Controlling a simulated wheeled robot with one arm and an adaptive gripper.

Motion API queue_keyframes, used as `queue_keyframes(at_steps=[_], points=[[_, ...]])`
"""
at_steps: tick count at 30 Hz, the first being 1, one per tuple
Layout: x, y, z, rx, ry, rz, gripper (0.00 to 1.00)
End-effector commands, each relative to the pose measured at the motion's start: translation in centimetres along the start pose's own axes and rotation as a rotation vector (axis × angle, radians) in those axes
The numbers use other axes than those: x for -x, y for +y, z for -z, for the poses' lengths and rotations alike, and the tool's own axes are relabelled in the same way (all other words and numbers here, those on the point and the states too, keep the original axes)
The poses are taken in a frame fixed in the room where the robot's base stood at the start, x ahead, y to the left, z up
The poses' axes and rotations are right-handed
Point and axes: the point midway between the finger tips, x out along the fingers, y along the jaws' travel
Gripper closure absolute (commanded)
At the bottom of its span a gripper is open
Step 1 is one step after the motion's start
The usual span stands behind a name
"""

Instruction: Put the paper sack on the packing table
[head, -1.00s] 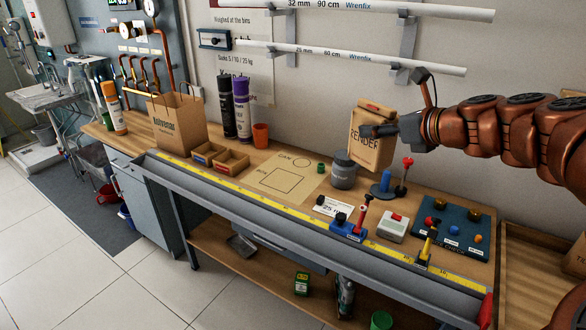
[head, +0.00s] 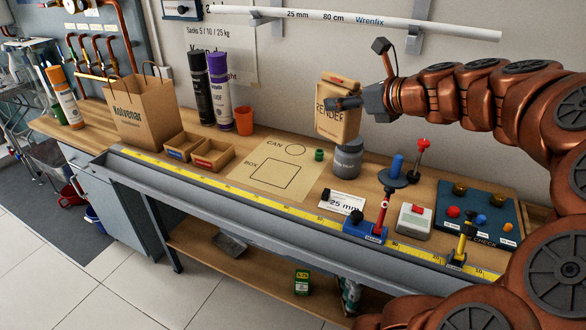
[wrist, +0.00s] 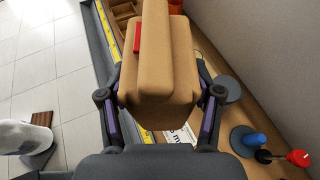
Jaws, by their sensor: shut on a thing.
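The paper sack (head: 338,122) is a tan block-shaped bag with a folded top, marked "RENDER". It is upright in the air in front of the wall, above the bench near a grey jar. My gripper (head: 350,103) is shut on the sack's upper part; one dark finger lies across its near face. In the wrist view the sack (wrist: 158,75) sits between both fingers, with a red patch on it. A wooden-topped bench (head: 225,195) runs below and bears a paper mat (head: 255,190) with "CAN" and "BOX" outlines. I cannot tell whether this bench is the packing table.
The grey jar (head: 347,160), a blue-handled stand (head: 393,175) and a red-knobbed lever (head: 420,155) stand near the sack. Two small bins (head: 212,155), a carrier bag (head: 140,112) and tubes (head: 220,90) stand further left. A yellow tape (head: 270,205) lines the front. The mat's outlines are empty.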

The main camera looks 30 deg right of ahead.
Motion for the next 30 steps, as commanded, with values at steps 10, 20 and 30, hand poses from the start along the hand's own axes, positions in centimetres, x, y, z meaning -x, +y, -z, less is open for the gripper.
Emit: queue_keyframes(at_steps=[10,20,30], points=[[-3.1,-0.1,7.8,-0.005,-0.001,0.0,1.0],[-5.9,-0.2,14.8,-0.003,-0.002,0.003,1.0],[-7.2,-0.1,17.1,-0.001,-0.002,0.0,1.0]])
